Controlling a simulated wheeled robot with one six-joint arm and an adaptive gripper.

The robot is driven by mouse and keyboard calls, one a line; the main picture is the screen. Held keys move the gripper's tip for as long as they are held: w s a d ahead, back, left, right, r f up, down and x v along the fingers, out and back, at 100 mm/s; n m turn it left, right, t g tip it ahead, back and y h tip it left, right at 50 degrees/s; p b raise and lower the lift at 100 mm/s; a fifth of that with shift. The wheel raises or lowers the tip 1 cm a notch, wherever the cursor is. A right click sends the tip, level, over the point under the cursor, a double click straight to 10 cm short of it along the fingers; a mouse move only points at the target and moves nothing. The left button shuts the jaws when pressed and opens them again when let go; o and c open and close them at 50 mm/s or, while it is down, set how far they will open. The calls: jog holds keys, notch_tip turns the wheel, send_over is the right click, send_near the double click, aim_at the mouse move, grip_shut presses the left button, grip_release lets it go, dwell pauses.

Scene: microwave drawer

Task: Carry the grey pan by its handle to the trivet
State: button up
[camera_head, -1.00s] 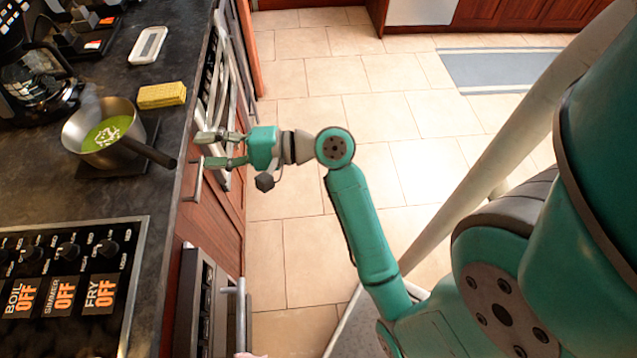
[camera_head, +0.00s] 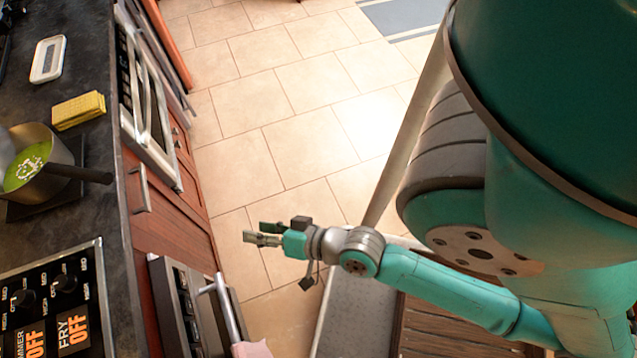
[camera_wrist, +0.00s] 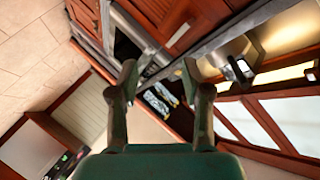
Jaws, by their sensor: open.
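The grey pan (camera_head: 62,155) holds green contents and is at the left edge of the head view, on the dark counter. Its black handle (camera_head: 85,174) points right, over the counter's front edge. A dark flat square pad (camera_head: 22,212), which looks like the trivet, shows under the pan. My gripper (camera_head: 262,233) is open and empty, out over the floor, right of and lower in the picture than the handle, well apart from it. In the wrist view its open fingers (camera_wrist: 160,75) have nothing between them, and I cannot make out the pan there.
A yellow sponge (camera_head: 79,110) and a white tray (camera_head: 48,59) lie on the counter behind the pan. A stove control panel (camera_head: 62,300) is in front. An oven door handle (camera_head: 226,308) and drawer handle (camera_head: 144,188) stick out from the cabinets. The tiled floor (camera_head: 290,150) is clear.

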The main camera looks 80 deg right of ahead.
jog(key=s+a+r+n, duration=0.1)
jog(key=s+r+n, duration=0.1)
jog(key=s+n, duration=0.3)
jog(key=s+a+r+n, duration=0.1)
jog(key=s+r+n, duration=0.1)
jog(key=s+n, duration=0.3)
jog(key=s, duration=0.4)
jog(key=shift+r+t+y, duration=0.3)
jog(key=shift+t+y, duration=0.1)
jog(key=shift+a, duration=0.15)
